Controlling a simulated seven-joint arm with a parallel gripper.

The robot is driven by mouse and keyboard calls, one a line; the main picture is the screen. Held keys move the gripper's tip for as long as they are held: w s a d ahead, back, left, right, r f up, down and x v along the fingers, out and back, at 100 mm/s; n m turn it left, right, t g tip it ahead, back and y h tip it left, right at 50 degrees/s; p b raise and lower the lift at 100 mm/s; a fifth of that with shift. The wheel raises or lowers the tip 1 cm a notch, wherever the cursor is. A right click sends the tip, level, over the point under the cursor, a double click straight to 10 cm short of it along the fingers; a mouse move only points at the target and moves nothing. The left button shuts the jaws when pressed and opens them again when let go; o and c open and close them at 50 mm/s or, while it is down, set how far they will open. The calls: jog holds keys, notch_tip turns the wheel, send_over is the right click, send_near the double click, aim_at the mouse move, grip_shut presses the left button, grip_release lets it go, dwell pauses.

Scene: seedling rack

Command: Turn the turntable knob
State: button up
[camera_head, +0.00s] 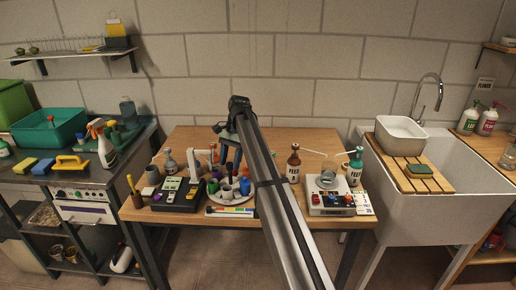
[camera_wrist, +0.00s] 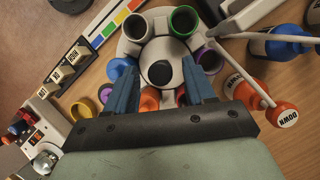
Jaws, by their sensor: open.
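The turntable (camera_head: 232,201) is a pale round plate on the wooden table, crowded with small pots and coloured rings. In the wrist view its white hub (camera_wrist: 159,50) has a dark round cap in the middle, which looks like the knob (camera_wrist: 158,74). My gripper (camera_wrist: 159,78) is open, with one blue finger at the left of the knob and one at the right. I cannot tell whether either finger touches it. In the head view my gripper (camera_head: 229,153) points down over the back of the turntable, and my arm hides the table to its right.
A black keypad device (camera_head: 180,195) stands left of the turntable. A brown bottle (camera_head: 293,164) and a white device (camera_head: 331,203) stand right. A colour strip (camera_head: 228,211) lies in front.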

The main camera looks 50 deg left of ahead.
jog(key=shift+m, duration=0.3)
